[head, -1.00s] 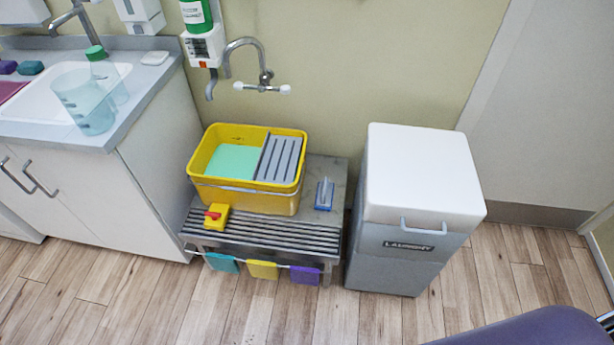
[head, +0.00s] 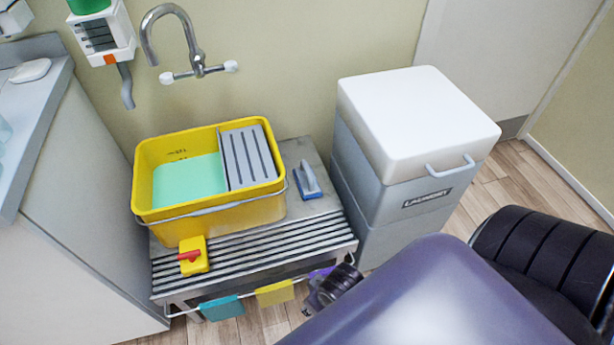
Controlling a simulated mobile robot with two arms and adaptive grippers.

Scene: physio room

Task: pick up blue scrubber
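The blue scrubber (head: 308,181) has a grey handle on top and a blue base. It lies on the metal bench (head: 296,154), just right of the yellow bucket (head: 240,213), with a small gap between them. My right arm comes in from the lower right of the head view. My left gripper is not in view.
A grey laundry bin (head: 377,170) with a white lid stands right of the bench. A yellow block with a red part (head: 194,256) sits on the slatted front. Cloths (head: 222,308) hang from the front rail. A wall tap (head: 197,64) is above the bucket.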

